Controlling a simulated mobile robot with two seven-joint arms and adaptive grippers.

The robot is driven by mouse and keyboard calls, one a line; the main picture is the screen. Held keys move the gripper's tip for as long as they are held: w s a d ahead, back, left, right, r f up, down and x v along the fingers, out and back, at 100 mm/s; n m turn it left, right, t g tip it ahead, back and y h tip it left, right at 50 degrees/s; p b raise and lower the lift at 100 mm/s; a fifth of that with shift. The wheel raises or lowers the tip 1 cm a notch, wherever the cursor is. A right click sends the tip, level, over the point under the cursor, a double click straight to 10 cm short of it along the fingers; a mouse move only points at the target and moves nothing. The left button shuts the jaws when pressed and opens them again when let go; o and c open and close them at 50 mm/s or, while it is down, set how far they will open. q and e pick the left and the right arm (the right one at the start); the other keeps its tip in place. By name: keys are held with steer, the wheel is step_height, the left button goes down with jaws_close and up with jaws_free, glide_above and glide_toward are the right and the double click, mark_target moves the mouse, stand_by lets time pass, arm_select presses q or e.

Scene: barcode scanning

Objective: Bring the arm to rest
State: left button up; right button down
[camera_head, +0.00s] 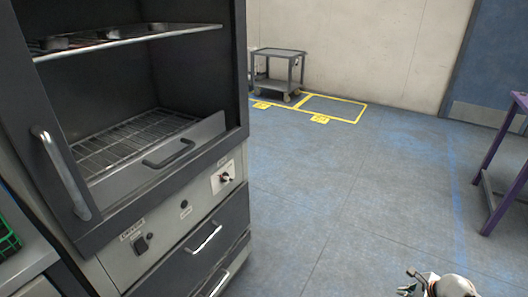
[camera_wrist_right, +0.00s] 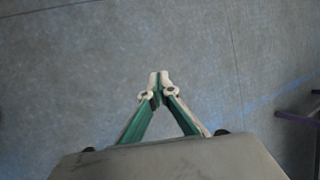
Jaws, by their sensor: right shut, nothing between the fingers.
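My right gripper (camera_head: 412,284) shows at the bottom right edge of the head view, low over the floor, with part of my right arm beside it. In the right wrist view, the same gripper (camera_wrist_right: 159,82) points out over bare floor. Its two fingertips meet and nothing is between them. My left gripper is in neither view.
A dark oven-like cabinet (camera_head: 212,165) with racks, handles and drawers fills the left. A grey cart (camera_head: 278,52) stands at the back wall by yellow floor markings. A purple-legged table (camera_head: 497,145) is at the right edge. The floor (camera_head: 330,190) between is clear.

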steer(key=s+a+r+n+t, duration=0.1)
steer(key=s+a+r+n, duration=0.1)
steer(key=s+a+n, duration=0.85)
steer(key=s+a+r+n+t, duration=0.15)
steer(key=s+a+n, duration=0.55)
steer(key=n, duration=0.7)
arm_select(q)
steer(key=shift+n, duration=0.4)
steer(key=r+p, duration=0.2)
steer(key=p, duration=0.3)
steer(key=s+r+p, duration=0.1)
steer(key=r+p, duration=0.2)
steer(key=p, duration=0.2)
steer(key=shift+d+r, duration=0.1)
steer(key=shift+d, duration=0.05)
arm_select(e)
steer(key=s+a+r+n+t+y, duration=0.1)
steer(key=s+a+r, duration=0.3)
steer(key=a+r, duration=0.4)
steer(key=s+a+r+n+t, duration=0.1)
steer(key=s+a+r+n, duration=0.3)
steer(key=a+r, duration=0.5)
steer(key=shift+r+y, duration=0.4)
steer(key=shift+r, duration=0.2)
